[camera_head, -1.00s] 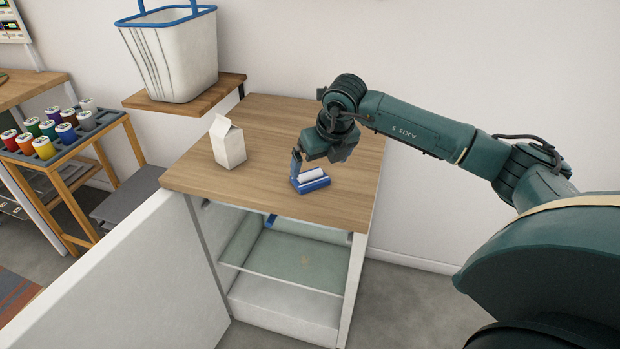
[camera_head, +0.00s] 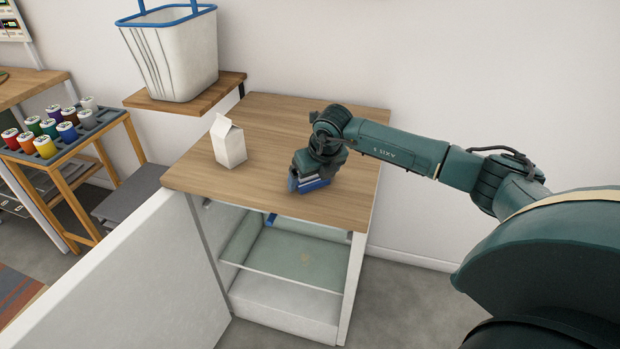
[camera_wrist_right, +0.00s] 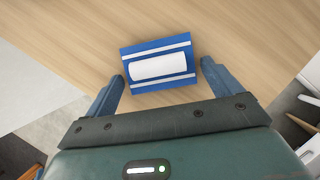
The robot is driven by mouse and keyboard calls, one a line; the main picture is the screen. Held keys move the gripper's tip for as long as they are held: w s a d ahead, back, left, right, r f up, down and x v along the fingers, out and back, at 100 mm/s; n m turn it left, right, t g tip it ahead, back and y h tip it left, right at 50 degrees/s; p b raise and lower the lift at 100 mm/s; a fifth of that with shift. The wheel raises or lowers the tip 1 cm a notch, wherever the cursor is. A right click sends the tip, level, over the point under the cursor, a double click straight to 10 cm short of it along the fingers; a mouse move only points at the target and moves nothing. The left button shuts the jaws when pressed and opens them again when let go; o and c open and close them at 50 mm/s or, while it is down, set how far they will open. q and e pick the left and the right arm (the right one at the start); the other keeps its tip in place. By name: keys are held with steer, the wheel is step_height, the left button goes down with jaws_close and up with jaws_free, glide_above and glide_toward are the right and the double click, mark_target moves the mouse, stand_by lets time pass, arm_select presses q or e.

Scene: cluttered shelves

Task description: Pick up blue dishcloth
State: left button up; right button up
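The blue dishcloth (camera_head: 312,186), blue with white stripes and a broad white middle band, lies on the wooden cabinet top near its front edge. In the right wrist view the dishcloth (camera_wrist_right: 158,66) is just ahead of and partly between my fingertips. My right gripper (camera_head: 307,178) is low over it, coming down from above, and hides part of it. In the wrist view the right gripper (camera_wrist_right: 164,70) is open, one finger on each side of the cloth, with no clear grip on it. My left gripper is not in view.
A white carton (camera_head: 228,142) stands left of the gripper on the wooden top (camera_head: 265,115). A white basket with a blue rim (camera_head: 180,60) sits on a wall shelf. The cabinet door (camera_head: 130,280) is open. Spools fill a rack (camera_head: 70,145) at left.

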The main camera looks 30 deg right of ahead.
mark_target(314, 181)
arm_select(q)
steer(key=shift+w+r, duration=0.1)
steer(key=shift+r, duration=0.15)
arm_select(e)
steer(key=c, duration=0.8)
steer(key=shift+r, duration=0.1)
steer(key=shift+c, duration=0.2)
step_height(314, 181, up, 9)
arm_select(q)
steer(key=p, duration=0.2)
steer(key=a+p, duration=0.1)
steer(key=p, duration=0.1)
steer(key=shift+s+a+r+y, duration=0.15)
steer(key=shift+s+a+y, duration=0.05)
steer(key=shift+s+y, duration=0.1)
arm_select(e)
steer(key=s+a+m+g, duration=0.4)
steer(key=s+a+m, duration=0.4)
steer(key=m, duration=0.9)
steer(key=s+a+m+g, duration=0.5)
steer(key=s+a+m, duration=0.3)
steer(key=m, duration=1)
steer(key=shift+s+r, duration=0.45)
